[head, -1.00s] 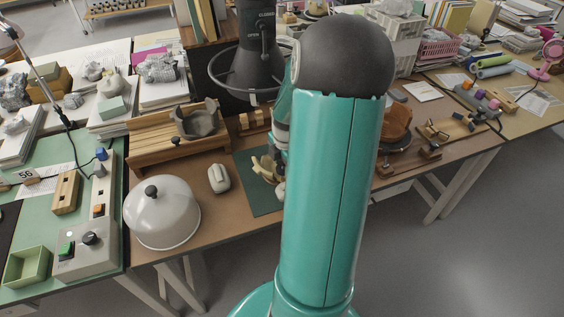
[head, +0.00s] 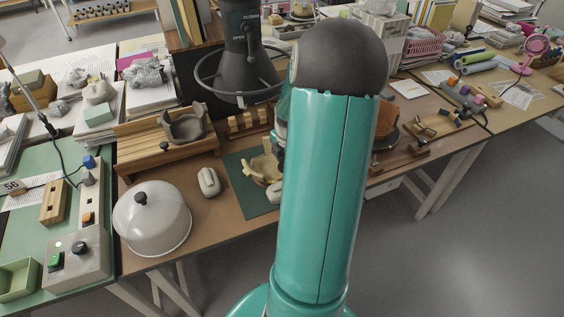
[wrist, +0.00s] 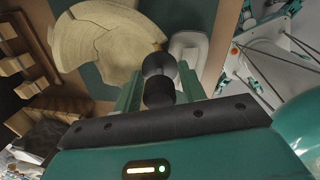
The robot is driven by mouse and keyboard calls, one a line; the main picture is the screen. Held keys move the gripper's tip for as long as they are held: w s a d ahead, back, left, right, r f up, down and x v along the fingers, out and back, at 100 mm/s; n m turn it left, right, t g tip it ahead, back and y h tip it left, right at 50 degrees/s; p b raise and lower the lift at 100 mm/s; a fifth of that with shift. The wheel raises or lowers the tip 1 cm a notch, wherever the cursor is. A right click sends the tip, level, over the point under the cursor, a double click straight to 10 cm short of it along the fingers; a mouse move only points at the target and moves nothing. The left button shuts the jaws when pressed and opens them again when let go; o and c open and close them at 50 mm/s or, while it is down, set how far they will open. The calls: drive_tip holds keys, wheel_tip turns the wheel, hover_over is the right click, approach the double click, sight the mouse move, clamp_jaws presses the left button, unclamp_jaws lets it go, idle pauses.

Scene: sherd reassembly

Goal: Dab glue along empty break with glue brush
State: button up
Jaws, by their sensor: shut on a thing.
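A pale cream pot with visible break lines (wrist: 95,42) sits on a dark green mat (wrist: 198,15) in the wrist view. In the head view, the pot (head: 262,168) shows partly, left of my arm, on the mat (head: 240,186). My gripper (wrist: 158,88) is shut on a dark, round-ended handle, which I take to be the glue brush (wrist: 159,68). The brush end is close to the pot's edge in the wrist view; I cannot tell whether it touches. My arm hides the gripper and brush in the head view. Any glue is too small to tell.
A white dome with a black knob (head: 152,220) and a small pale rounded object (head: 209,181) stand left of the mat. Wooden clamps (head: 425,132) lie right.

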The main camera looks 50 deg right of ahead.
drive_tip(key=shift+d+r, duration=0.1)
drive_tip(key=shift+d, duration=0.05)
wheel_tip(320, 180, up, 8)
drive_tip(key=s+a, duration=0.1)
drive_tip(key=shift+s+r, duration=0.15)
drive_tip(key=shift+s, duration=0.25)
idle(1.1)
idle(0.4)
